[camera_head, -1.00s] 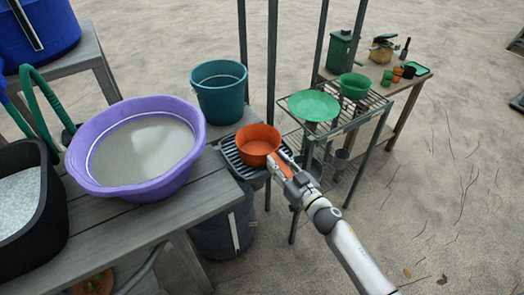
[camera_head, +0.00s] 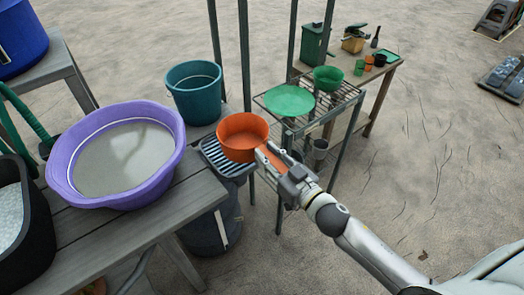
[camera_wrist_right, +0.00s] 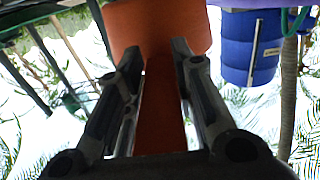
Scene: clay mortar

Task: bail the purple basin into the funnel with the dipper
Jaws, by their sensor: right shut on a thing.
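The purple basin (camera_head: 118,155) stands on the grey bench at the left, with a murky grey-beige liquid inside. The orange dipper (camera_head: 243,137) is in the middle, over the slatted drain grate (camera_head: 225,158). My right gripper (camera_head: 277,163) is shut on the dipper's handle; the bowl looks upright and empty. In the right wrist view the orange handle (camera_wrist_right: 160,110) runs between both fingers. Two green vessels sit on the wire rack: a wide shallow one (camera_head: 290,100) and a deeper bowl (camera_head: 327,78). I cannot tell which is the funnel. My left gripper is out of view.
A teal bucket (camera_head: 194,90) stands behind the grate. A black tub (camera_head: 22,220) is at the bench's left end. Thin posts of the metal rack (camera_head: 345,130) rise behind the dipper. A wooden table (camera_head: 385,75) with small pots stands farther back.

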